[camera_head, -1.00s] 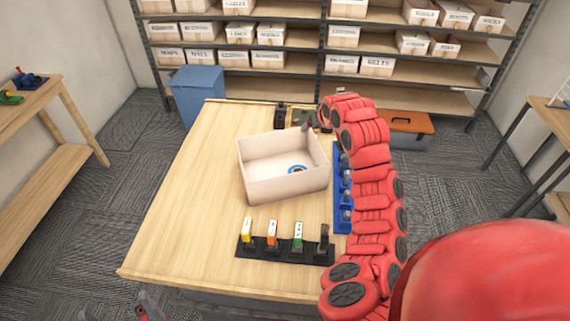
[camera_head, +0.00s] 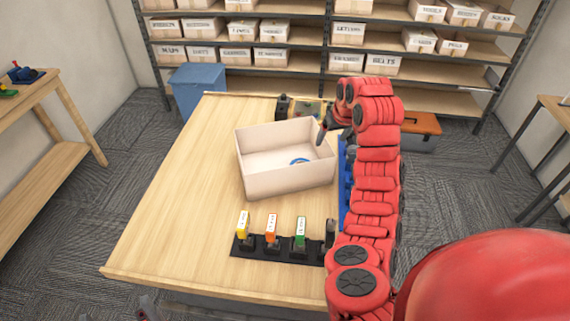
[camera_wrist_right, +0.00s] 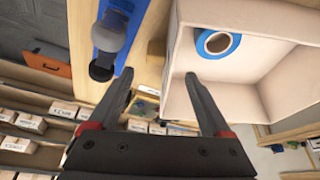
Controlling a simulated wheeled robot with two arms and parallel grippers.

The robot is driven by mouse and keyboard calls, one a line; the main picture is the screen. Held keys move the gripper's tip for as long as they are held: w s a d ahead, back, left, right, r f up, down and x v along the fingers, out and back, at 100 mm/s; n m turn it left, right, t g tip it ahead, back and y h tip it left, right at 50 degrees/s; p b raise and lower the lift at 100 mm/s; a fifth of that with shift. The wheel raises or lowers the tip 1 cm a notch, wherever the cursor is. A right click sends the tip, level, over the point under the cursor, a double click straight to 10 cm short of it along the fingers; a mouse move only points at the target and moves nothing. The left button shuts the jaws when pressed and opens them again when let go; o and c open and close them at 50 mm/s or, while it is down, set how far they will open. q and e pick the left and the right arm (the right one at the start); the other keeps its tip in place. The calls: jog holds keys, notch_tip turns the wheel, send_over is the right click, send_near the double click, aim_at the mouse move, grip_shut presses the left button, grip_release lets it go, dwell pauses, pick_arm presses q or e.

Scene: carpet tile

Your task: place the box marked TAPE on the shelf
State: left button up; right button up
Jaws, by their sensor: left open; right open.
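An open, empty-topped cream box (camera_head: 287,186) stands on the wooden table (camera_head: 170,210). No TAPE label shows on its visible sides, but a blue tape roll (camera_head: 300,161) lies inside it. In the right wrist view the box (camera_wrist_right: 255,70) and the tape roll (camera_wrist_right: 217,43) are at upper right. My right gripper (camera_wrist_right: 158,85) is open, with one finger over the box's side and the other outside it; contact cannot be told. In the head view it (camera_head: 326,130) is at the box's right rim, partly hidden. My left gripper (camera_head: 147,308) is at the bottom edge, mostly cut off.
A shelf rack (camera_head: 290,67) with several labelled boxes and some bare boards stands behind the table. A black rack (camera_head: 285,250) with colored items stands in front of the box, and a blue holder (camera_head: 346,190) is at its right. A blue bin (camera_head: 198,90) stands behind left.

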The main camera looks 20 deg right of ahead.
jog(key=b+x, duration=0.1)
jog(key=x, duration=0.2)
jog(key=shift+w+f, duration=0.1)
jog(key=shift+f, duration=0.05)
jog(key=shift+w+d+f, duration=0.1)
jog(key=shift+w+f, duration=0.05)
jog(key=shift+f, duration=0.2)
jog(key=p+x, duration=0.2)
jog(key=x, duration=0.1)
jog(key=shift+w+d+f, duration=0.15)
jog(key=shift+d+f, duration=0.05)
jog(key=shift+d, duration=0.05)
jog(key=shift+w+f, duration=0.15)
jog(key=shift+f, duration=0.3)
grip_shut()
